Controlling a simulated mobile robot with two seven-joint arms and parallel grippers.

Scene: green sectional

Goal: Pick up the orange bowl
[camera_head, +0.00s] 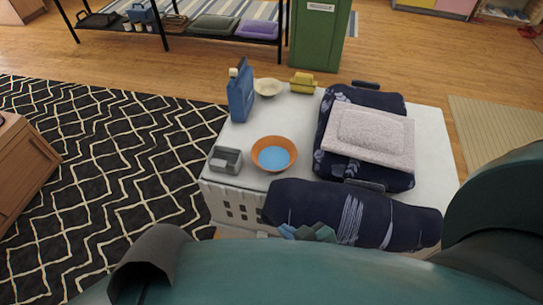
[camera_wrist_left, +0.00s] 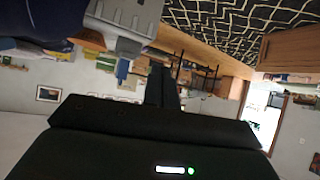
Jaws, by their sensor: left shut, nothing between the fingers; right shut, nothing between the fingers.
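The orange bowl (camera_head: 274,154) stands upright on the white table (camera_head: 238,138), near its front left part; its inside looks light blue. No gripper touches it. The bowl cannot be made out in that view.
A grey container (camera_head: 226,160) stands left of the bowl, a blue bottle (camera_head: 241,92) behind it. A pale bowl (camera_head: 268,87) and yellow object (camera_head: 303,83) are at the back. A navy bag (camera_head: 366,100) with a pale cushion (camera_head: 369,134) and a navy roll (camera_head: 360,215) fill the right and front.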

